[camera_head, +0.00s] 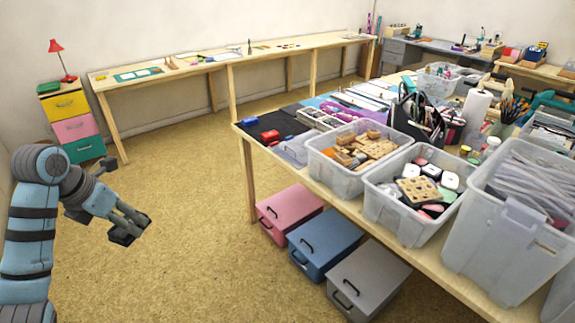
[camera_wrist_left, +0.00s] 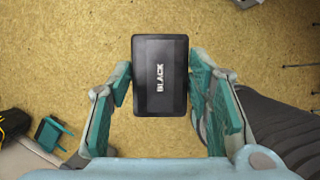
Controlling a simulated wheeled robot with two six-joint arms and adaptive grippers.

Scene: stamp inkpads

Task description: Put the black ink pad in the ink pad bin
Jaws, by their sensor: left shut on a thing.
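The black ink pad (camera_wrist_left: 160,100) is a dark rounded rectangle with BLACK in white letters. In the left wrist view it sits between the two teal fingers of my left gripper. My left gripper (camera_head: 128,224) is shut on it and holds it over open floor at the left of the head view, well away from the bins. A clear plastic bin (camera_head: 402,222) holding pink, green, white and dark ink pads stands on the right-hand table; it looks like the ink pad bin. A wooden block (camera_head: 419,190) with holes lies on top of the pads. My right gripper is not in view.
A clear bin of wooden stamps (camera_head: 341,172) stands left of the pads' bin, and a larger clear bin (camera_head: 490,250) stands right. Pink (camera_head: 290,212), blue (camera_head: 325,245) and grey (camera_head: 368,280) drawer boxes sit below the table edge. The tan floor (camera_head: 190,190) between is clear.

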